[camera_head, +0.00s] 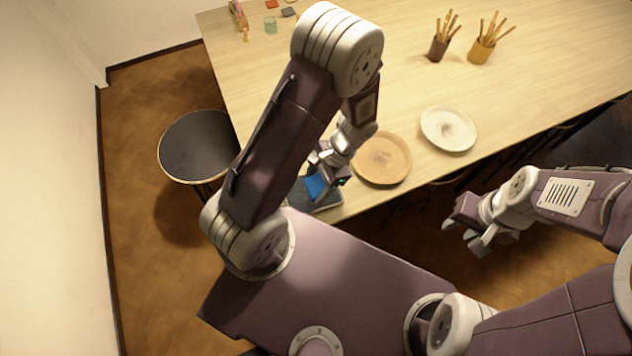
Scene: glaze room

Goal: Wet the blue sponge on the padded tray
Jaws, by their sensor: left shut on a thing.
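The blue sponge (315,187) shows at the tip of my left gripper (326,180), which is shut on it. It is at or just above a dark padded tray (328,202) at the table's near edge, and I cannot tell whether they touch. My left arm hides much of the tray. My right gripper (464,234) is off the table's near edge, over the floor, with its fingers apart and nothing between them.
A tan plate (382,158) lies just right of the tray, with a white plate (448,129) beyond it. Two tool cups (438,48) (479,52) and a small glass (270,25) stand farther back. A dark round stool (197,146) is left of the table (560,60).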

